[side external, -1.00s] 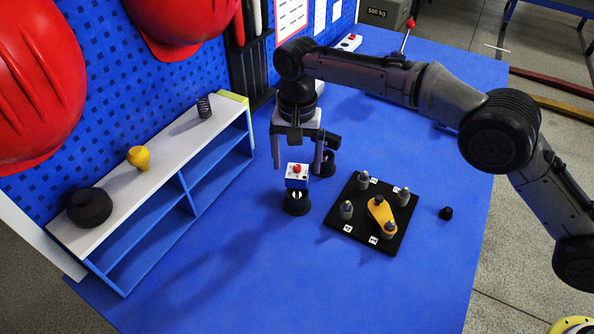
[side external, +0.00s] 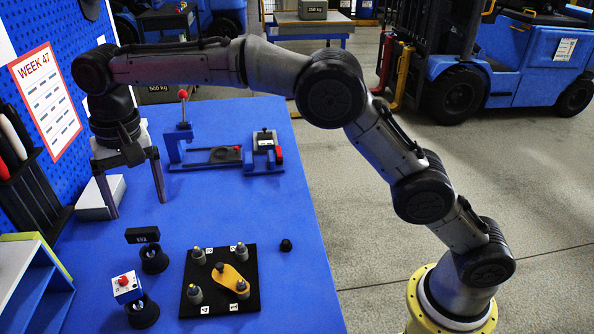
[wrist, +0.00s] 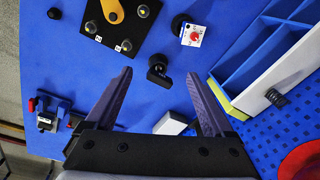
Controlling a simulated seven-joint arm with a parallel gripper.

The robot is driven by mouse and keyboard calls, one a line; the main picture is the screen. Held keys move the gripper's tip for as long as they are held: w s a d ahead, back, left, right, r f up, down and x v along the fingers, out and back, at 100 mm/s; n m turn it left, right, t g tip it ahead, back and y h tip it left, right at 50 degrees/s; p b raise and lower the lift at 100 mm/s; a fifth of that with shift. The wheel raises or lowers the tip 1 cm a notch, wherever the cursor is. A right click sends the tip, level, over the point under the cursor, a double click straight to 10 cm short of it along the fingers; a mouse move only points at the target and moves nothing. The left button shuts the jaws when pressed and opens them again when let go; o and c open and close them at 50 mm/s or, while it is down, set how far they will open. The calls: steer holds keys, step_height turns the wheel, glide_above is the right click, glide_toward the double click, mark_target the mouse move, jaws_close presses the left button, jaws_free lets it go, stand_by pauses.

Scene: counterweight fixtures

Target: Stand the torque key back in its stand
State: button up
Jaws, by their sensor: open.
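I cannot tell for certain which piece is the torque key. A yellow-orange lever (side external: 231,276) with a dark knob lies on the black peg board (side external: 220,249); it also shows in the wrist view (wrist: 112,10). Behind the board's left side, a black labelled block (side external: 142,234) sits on a dark round base (side external: 155,259). In front, a white box with a red button (side external: 126,288) sits on a similar base (side external: 143,313). My gripper (side external: 138,208) is open and empty, pointing down behind the black block, near the wall; its fingers spread wide in the wrist view (wrist: 160,74).
A pale box (side external: 101,198) stands close by my gripper. A blue fixture with a red ball (side external: 183,95) and a small clamp (side external: 264,146) stand farther back. A small black knob (side external: 286,245) lies right of the board. Shelving (side external: 25,285) is at left.

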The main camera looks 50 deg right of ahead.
steer(key=s+d+r+n+t, duration=0.1)
steer(key=s+d+r, duration=0.45)
steer(key=d, duration=0.35)
steer(key=s+d+r+n+t, duration=0.1)
steer(key=s+d+r, duration=0.3)
steer(key=s+d, duration=0.4)
steer(key=s+d+f+n+t, duration=0.1)
steer(key=s+d+f, duration=0.3)
steer(key=s, duration=0.6)
steer(key=s+d+f+t, duration=0.1)
steer(key=s+d+f, duration=0.3)
steer(key=s+d, duration=0.3)
steer(key=s, duration=0.3)
steer(key=shift+d+f+n+t, duration=0.15)
steer(key=shift+d+n+t, duration=0.15)
steer(key=shift+n+t, duration=0.1)
